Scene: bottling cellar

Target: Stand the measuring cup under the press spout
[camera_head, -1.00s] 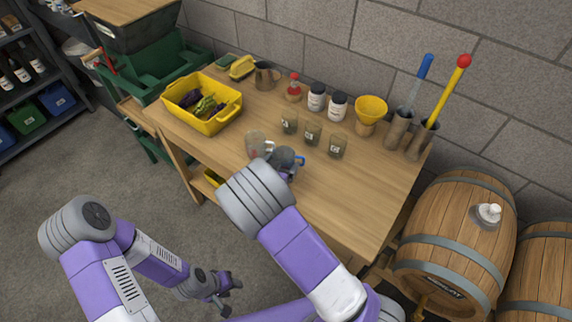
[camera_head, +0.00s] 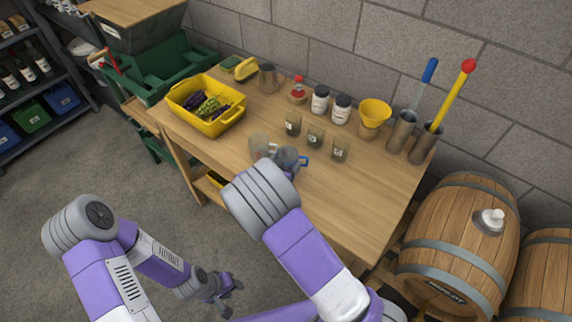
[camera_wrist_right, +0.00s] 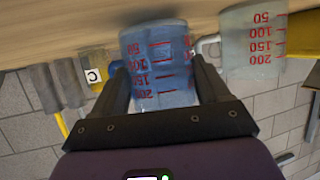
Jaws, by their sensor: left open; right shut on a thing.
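A blue-tinted measuring cup (camera_head: 286,158) with a blue handle is at the table's front middle. In the right wrist view this cup (camera_wrist_right: 160,62), with red marks, is between the fingers of my right gripper (camera_wrist_right: 160,85), which is shut on it. I cannot tell whether its base touches the table. A second, clear measuring cup (camera_head: 259,146) stands just left of it; it also shows in the wrist view (camera_wrist_right: 252,42). My left gripper (camera_head: 229,290) is open and empty, low in front of the table. I cannot make out a press spout.
A yellow crate (camera_head: 232,122) with grapes sits at the table's left, beside a green machine (camera_head: 165,75). The front right tabletop (camera_head: 350,205) is clear. Barrels (camera_head: 462,240) stand right.

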